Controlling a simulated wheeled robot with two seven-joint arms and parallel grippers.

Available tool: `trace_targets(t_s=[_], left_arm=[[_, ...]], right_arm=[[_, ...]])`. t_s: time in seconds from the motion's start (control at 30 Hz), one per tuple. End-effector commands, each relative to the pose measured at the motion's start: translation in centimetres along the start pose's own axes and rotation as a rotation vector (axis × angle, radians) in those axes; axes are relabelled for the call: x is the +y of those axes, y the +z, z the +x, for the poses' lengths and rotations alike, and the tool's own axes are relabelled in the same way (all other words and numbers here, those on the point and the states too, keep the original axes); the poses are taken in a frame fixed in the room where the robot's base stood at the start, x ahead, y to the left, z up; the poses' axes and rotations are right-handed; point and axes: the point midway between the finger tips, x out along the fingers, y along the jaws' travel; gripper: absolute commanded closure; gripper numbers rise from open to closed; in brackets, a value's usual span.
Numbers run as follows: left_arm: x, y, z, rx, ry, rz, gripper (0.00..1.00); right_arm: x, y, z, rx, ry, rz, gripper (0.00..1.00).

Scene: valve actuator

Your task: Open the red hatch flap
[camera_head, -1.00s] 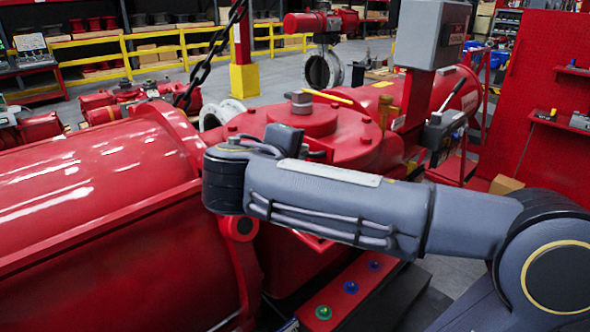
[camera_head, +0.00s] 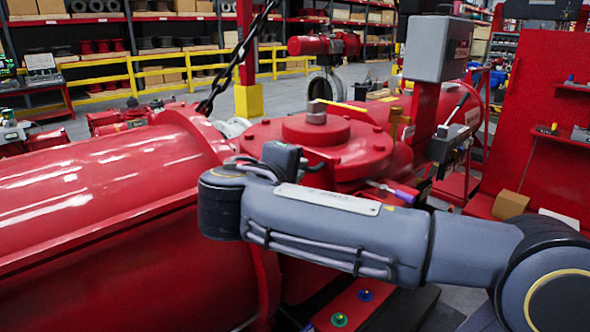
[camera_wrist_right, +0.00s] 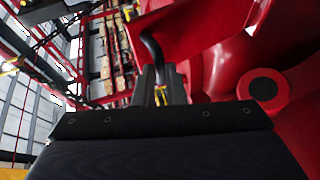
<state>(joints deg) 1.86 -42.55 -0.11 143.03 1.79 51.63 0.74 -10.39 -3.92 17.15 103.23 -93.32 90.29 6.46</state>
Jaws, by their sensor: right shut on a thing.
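In the right wrist view, a red panel (camera_wrist_right: 190,28) that looks like the hatch flap stands out at an angle at the top, with a dark bent handle (camera_wrist_right: 151,48) beside it. My right gripper (camera_wrist_right: 160,82) is shut on this handle at its lower end. In the head view my right forearm and wrist reach across in front of the red valve actuator (camera_head: 365,150). They hide the right gripper's fingers and the flap there. My left gripper is not in view.
A large red cylinder (camera_head: 90,200) fills the left. A hanging chain (camera_head: 235,55), a grey box (camera_head: 436,45) on a red post and a purple-handled tool (camera_head: 404,193) are near the actuator. Green (camera_head: 339,320) and blue (camera_head: 365,296) buttons sit below my forearm.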

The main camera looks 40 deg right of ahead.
Motion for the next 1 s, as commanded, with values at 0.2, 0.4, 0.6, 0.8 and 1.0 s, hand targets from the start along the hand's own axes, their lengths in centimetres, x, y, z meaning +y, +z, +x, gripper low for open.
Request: trace_targets(t_s=[0.2,0.4,0.6,0.8,1.0], left_arm=[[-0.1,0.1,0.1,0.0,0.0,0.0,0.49],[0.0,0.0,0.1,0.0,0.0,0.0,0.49],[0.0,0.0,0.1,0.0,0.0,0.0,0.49],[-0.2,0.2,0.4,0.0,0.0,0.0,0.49],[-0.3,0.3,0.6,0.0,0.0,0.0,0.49]], right_arm=[[-0.8,0.4,0.5,-0.021,-0.016,-0.012,0.79],[-0.6,0.2,0.3,-0.014,-0.013,-0.008,0.67],[-0.4,0.2,0.0,-0.009,-0.01,-0.005,0.67],[-0.5,0.1,-2.7,-0.005,-0.01,-0.004,0.67],[-0.5,0.0,-6.0,-0.008,-0.011,-0.007,0.67]])
